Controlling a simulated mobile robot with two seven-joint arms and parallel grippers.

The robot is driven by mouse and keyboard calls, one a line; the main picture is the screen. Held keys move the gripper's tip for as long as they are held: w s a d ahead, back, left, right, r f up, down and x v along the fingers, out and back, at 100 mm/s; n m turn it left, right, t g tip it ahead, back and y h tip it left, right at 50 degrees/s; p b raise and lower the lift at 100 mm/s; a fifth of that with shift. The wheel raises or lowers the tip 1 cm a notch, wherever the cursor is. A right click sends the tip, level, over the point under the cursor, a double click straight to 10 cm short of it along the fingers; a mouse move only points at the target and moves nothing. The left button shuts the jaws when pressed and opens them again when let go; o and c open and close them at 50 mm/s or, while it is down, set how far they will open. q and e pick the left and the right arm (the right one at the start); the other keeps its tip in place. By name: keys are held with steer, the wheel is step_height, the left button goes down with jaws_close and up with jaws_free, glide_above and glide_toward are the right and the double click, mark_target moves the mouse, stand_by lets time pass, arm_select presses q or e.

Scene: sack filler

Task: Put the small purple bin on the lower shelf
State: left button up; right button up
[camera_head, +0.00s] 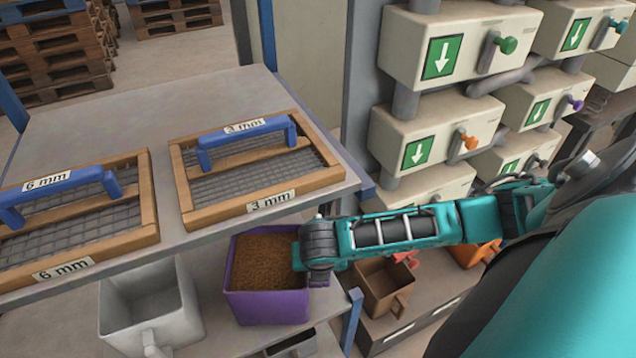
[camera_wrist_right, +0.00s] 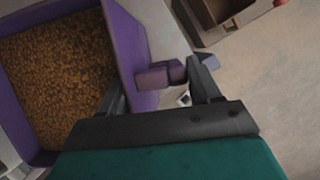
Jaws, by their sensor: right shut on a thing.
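The small purple bin (camera_head: 268,307), filled with brown grain, is upright beneath the upper shelf, at the level of the lower shelf (camera_head: 210,335). Whether its base touches the lower shelf cannot be told. My right gripper (camera_head: 318,272) is at the bin's right side, its fingers largely hidden behind the wrist. In the right wrist view, the purple bin (camera_wrist_right: 130,45) fills the left, and its stubby handle sits between the fingers of my right gripper (camera_wrist_right: 160,82), shut on it. My left gripper is not in view.
A white bin (camera_head: 150,300) stands just left of the purple bin. The upper shelf (camera_head: 165,110) holds two wood-framed sieves above. A blue post (camera_head: 352,322) and a brown bin (camera_head: 383,287) are to the right. A dark open container (camera_head: 290,345) shows partly below.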

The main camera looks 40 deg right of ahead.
steer(key=shift+w+d+f, duration=0.35)
steer(key=shift+w+f, duration=0.2)
steer(key=shift+f, duration=0.2)
steer(key=o, duration=1.6)
steer(key=shift+s, duration=0.1)
steer(key=shift+o, duration=0.2)
steer(key=shift+r, duration=0.25)
steer(key=p+v, duration=0.1)
steer(key=v, duration=0.6)
steer(key=shift+s, duration=0.1)
